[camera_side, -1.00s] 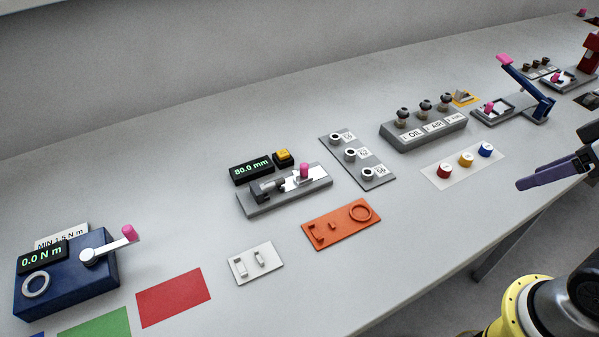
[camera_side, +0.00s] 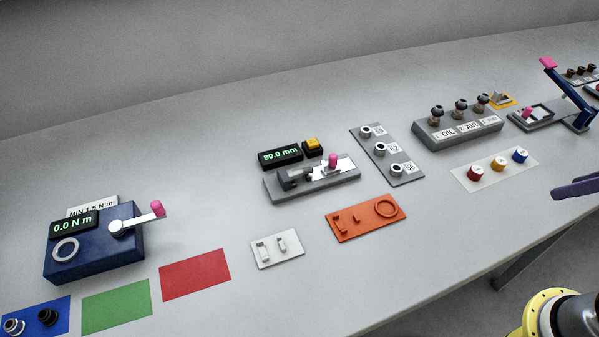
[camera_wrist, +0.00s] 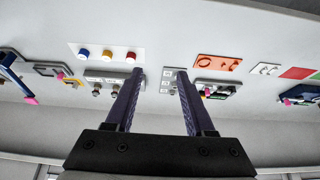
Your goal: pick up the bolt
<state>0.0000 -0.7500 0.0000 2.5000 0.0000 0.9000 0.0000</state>
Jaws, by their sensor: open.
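I cannot tell for certain which part is the bolt. In the side view, a silver round part (camera_side: 13,326) and a black round part (camera_side: 47,317) stand on the blue mat (camera_side: 52,304) at the lower left. The orange board (camera_side: 362,228) at the centre bears a ring and small orange shapes. My gripper's purple fingers enter at the right edge of the side view (camera_side: 575,188), far from the blue mat. In the wrist view my gripper (camera_wrist: 160,72) is open, with nothing between its fingers.
A green mat (camera_side: 116,306) and a red mat (camera_side: 195,275) lie beside the blue one. A blue torque device (camera_side: 95,250) with a pink-tipped lever stands behind them. A white plate (camera_side: 277,255), grey fixture (camera_side: 322,187) and labelled block (camera_side: 457,132) occupy the bench.

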